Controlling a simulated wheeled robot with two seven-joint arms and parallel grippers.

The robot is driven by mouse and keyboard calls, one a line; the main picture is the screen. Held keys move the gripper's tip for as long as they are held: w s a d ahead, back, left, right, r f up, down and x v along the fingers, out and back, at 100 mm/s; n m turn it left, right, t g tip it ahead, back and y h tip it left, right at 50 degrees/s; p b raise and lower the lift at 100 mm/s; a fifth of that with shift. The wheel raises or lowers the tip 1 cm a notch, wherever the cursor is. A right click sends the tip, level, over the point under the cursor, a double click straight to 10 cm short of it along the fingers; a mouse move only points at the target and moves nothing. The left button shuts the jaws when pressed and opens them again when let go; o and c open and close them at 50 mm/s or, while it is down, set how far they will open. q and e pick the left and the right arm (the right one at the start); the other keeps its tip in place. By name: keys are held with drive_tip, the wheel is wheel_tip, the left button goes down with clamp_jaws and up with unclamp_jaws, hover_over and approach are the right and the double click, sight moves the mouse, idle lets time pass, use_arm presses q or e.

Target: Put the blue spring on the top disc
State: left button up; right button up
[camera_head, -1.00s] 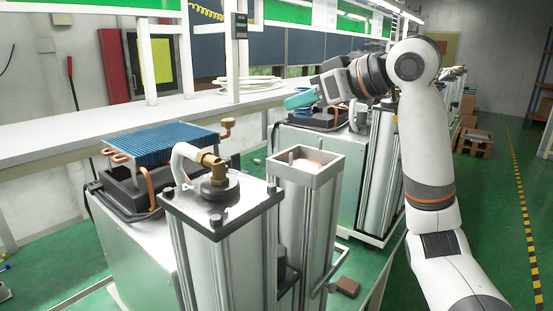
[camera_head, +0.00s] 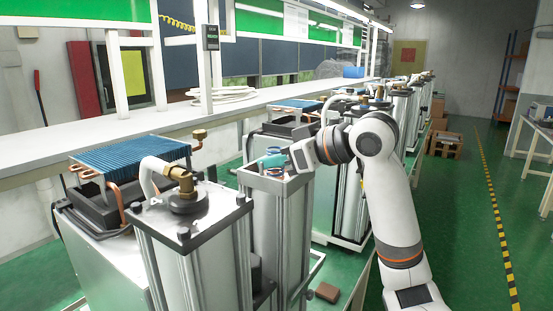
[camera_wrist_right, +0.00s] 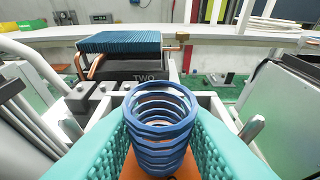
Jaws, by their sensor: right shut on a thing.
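The blue spring (camera_wrist_right: 160,118) stands between the teal finger pads of my right gripper (camera_wrist_right: 160,135) in the right wrist view, its coils roughly upright. My right gripper (camera_head: 272,161) is shut on it at the open top of the square metal column (camera_head: 262,182) in the head view. Only small blue bits of the spring (camera_head: 274,151) show there. The orange top disc (camera_wrist_right: 137,168) shows below the spring in the right wrist view, partly covered by it and the fingers. I cannot tell whether the spring touches the disc. My left gripper is not in view.
A capped column with a brass elbow fitting (camera_head: 180,180) stands just left of the open column. A blue finned radiator (camera_head: 130,155) sits behind it. A long white bench (camera_head: 100,133) runs behind. More similar units stand farther back.

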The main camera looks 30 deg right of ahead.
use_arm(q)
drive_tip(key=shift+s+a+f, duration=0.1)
use_arm(e)
drive_tip(key=shift+a+f, duration=0.1)
drive_tip(key=o, duration=0.6)
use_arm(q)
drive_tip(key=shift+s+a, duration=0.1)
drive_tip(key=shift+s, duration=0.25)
use_arm(e)
drive_tip(key=o, duration=0.3)
drive_tip(key=shift+o, duration=0.2)
drive_tip(key=shift+s+r, duration=0.2)
use_arm(q)
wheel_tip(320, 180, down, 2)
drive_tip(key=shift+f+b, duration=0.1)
drive_tip(key=shift+b, duration=1.1)
use_arm(e)
drive_tip(key=v, duration=1.1)
drive_tip(key=shift+s+r, duration=0.2)
drive_tip(key=shift+r, duration=0.05)
